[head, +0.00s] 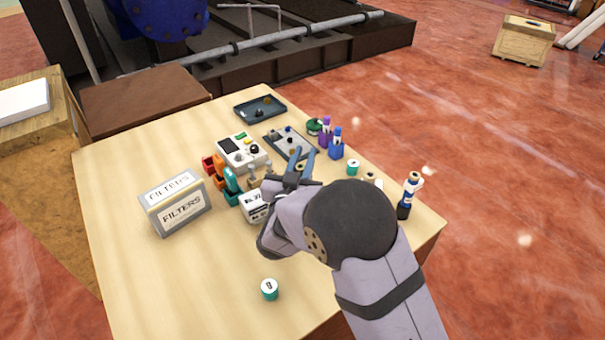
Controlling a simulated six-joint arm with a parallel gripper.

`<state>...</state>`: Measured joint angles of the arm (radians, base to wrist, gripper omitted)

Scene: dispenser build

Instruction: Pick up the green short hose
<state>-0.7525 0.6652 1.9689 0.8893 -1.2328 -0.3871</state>
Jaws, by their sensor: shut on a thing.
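My gripper (304,152) is over the middle of the table, its two blue-grey fingers pointing away towards the back. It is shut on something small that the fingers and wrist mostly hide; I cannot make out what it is. A small dark green piece (314,127) shows beyond the fingertips, beside the purple bottle; it may be the green short hose, but it is too small to be sure. A teal, white-topped cylinder (269,290) stands alone at the table's front. A similar one (353,167) stands to the right of the gripper.
The wooden table (130,250) is bare at front left. A FILTERS box (175,203), a control box (243,152), orange and teal parts (231,187) and a white box (253,207) stand left. Trays (260,108) lie behind. Purple (326,134) and blue (336,145) bottles and a tall bottle (409,195) stand right.

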